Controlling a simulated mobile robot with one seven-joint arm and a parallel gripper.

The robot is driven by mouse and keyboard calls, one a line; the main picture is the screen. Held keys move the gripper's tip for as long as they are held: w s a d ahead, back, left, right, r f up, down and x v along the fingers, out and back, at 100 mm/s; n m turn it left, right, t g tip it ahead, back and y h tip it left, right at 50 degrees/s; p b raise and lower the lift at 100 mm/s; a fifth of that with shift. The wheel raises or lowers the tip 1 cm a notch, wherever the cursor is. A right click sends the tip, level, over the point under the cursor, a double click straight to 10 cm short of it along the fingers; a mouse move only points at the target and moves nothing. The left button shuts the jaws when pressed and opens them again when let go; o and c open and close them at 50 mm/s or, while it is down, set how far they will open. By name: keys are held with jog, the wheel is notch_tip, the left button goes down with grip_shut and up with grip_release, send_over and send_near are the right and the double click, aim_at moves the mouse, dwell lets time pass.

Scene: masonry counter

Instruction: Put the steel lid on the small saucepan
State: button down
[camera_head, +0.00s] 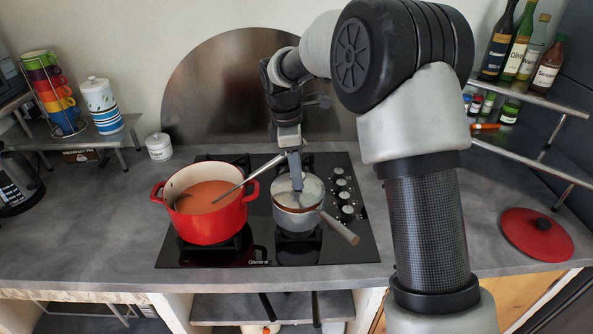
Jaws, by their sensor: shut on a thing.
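The small saucepan (296,219) stands on the right side of the black hob, its wooden handle (339,227) pointing to the front right. The steel lid (311,190) is at the top of the saucepan and covers most of its opening. I cannot tell whether it is fully seated. My gripper (297,183) points down over the lid and is shut on it near the middle. The gripper hides the lid's knob.
A red pot (207,226) of orange soup with a ladle (245,182) leaning out stands close left of the saucepan. Hob knobs (345,197) are on the right. A red lid (537,234) lies on the counter at far right. Bottles (520,45) stand on a shelf.

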jog(key=c, duration=1.2)
grip_release()
notch_tip(320, 180, up, 17)
jog(key=a+p, duration=0.1)
jog(key=a, duration=0.1)
jog(key=s+d+r+m+t, duration=0.1)
jog(key=s+d+r+m, duration=0.2)
jog(key=s+r, duration=0.15)
jog(key=s+d+r+m+t, duration=0.1)
jog(key=s+d+m, duration=0.2)
jog(key=s, duration=0.2)
jog(key=s+d+m+t, duration=0.1)
jog(key=s+d+m, duration=0.2)
jog(key=s, duration=0.2)
jog(key=s+d+f+m+t, duration=0.1)
jog(key=s+f+m, duration=0.1)
jog(key=s+m, duration=0.1)
jog(key=s+d+f+m+y, duration=0.1)
jog(key=s+d+f+m, duration=0.1)
jog(key=s, duration=0.4)
jog(key=s+d+f+m+t, duration=0.1)
jog(key=s+f+m, duration=0.2)
jog(key=s+m, duration=0.1)
jog(key=shift+s+d+f+t, duration=0.2)
jog(key=shift+s+d+t, duration=0.15)
jog(key=shift+s, duration=0.35)
